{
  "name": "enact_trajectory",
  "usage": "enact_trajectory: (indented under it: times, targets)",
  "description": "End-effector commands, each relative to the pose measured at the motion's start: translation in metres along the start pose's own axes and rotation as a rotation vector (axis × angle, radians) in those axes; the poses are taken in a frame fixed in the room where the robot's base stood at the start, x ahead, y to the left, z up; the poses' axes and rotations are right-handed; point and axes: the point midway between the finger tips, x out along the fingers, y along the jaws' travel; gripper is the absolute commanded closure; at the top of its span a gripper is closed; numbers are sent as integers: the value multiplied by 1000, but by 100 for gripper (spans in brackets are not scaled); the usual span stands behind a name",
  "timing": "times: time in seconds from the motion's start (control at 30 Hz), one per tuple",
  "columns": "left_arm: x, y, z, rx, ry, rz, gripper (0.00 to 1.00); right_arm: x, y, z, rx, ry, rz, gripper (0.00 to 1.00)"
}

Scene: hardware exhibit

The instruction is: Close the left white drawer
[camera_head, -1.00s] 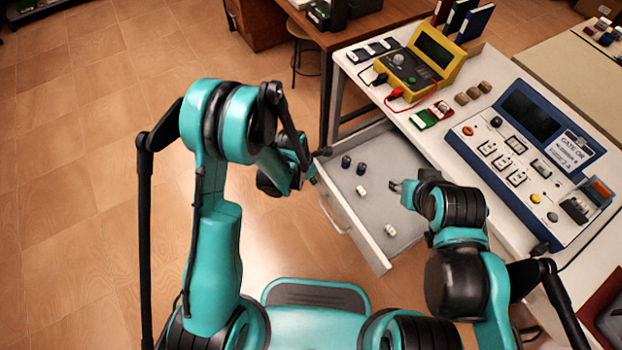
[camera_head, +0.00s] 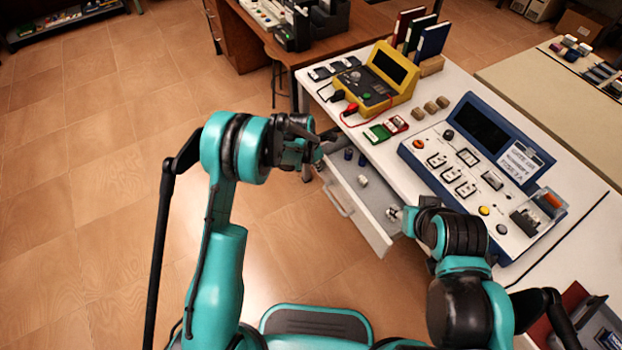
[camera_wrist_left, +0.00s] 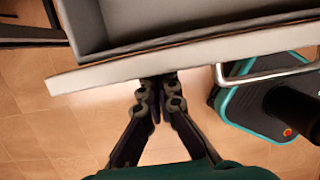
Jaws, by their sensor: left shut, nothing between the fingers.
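The left white drawer (camera_head: 376,232) is partly open under the white table, its front panel facing the lower left with a bar handle (camera_head: 338,200). My left gripper (camera_head: 328,142) is at the far end of the drawer front. In the left wrist view the shut, empty fingers (camera_wrist_left: 158,82) meet the outer face of the drawer front (camera_wrist_left: 215,58), beside the handle (camera_wrist_left: 265,76); they look in contact. My right gripper (camera_head: 396,213) is over the near end of the drawer; its fingers are too small to judge.
The white table (camera_head: 395,160) carries a yellow meter (camera_head: 378,82), a blue-framed panel (camera_head: 480,150) and several small blocks. A brown desk (camera_head: 350,38) stands behind. The floor to the left is clear.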

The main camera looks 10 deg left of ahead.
Motion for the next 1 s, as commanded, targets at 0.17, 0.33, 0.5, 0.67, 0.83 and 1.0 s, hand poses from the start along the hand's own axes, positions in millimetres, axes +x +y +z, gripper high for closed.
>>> enact_trajectory:
  times: [0.17, 0.33, 0.5, 0.67, 0.83, 1.0]
  targets:
    - [11, 0, 40, 4, 0, 0, 100, 2, 0, 1, 0, 0, 0, 60]
    - [17, 1, 68, 3, 0, 1, 100, 3, 0, 2, 0, 0, 0, 60]
    - [21, 1, 84, 0, 0, 1, 100, 3, 0, 2, 0, 0, 0, 60]
    - [23, 1, 90, 1, 0, 1, 100, 3, 0, 2, 0, 0, 0, 60]
    - [23, 1, 92, 0, 0, 1, 100, 3, 0, 2, 0, 0, 0, 60]
    - [23, 1, 92, 0, 0, 1, 100, 3, 0, 2, 0, 0, 0, 60]
